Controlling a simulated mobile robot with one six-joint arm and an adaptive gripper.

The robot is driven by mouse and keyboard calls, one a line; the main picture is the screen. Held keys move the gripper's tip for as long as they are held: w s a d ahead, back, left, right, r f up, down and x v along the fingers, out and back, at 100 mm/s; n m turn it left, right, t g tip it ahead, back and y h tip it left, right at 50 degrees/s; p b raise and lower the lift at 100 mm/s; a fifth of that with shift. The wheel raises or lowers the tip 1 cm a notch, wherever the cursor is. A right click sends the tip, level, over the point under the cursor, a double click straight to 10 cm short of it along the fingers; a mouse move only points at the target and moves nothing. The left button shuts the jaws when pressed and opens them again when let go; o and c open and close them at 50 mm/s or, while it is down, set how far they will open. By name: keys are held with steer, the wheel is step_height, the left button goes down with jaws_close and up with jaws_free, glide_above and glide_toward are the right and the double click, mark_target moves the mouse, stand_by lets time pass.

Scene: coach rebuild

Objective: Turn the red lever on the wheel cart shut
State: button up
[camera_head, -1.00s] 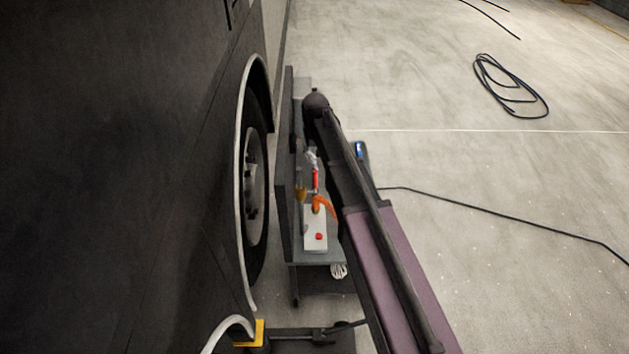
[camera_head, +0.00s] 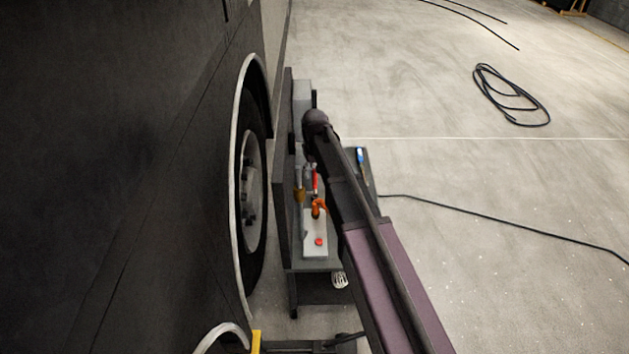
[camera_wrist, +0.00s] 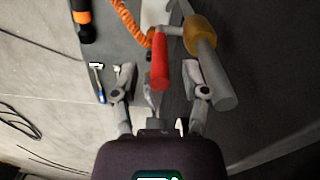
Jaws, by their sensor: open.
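The red lever (camera_wrist: 160,62) shows in the wrist view, joined to a grey pipe fitting with a brass-coloured part (camera_wrist: 200,36). In the head view the red lever (camera_head: 315,180) is a small red bar above the wheel cart (camera_head: 330,268), just left of my arm. My gripper (camera_wrist: 160,80) is open in the wrist view, one finger on each side of the red lever's free end. I cannot tell whether either finger touches it. The right finger is close to the grey pipe. In the head view my arm hides the gripper and part of the cart.
An orange coiled hose (camera_wrist: 134,22) lies beside the lever. A blue-handled tool (camera_head: 360,160) lies on the cart's right side. The dark coach side and its wheel (camera_head: 250,190) stand close on the left. A cable coil (camera_head: 510,95) lies on the open floor at right.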

steer(key=shift+f+b, duration=0.65)
steer(key=shift+f, duration=0.25)
jaws_close()
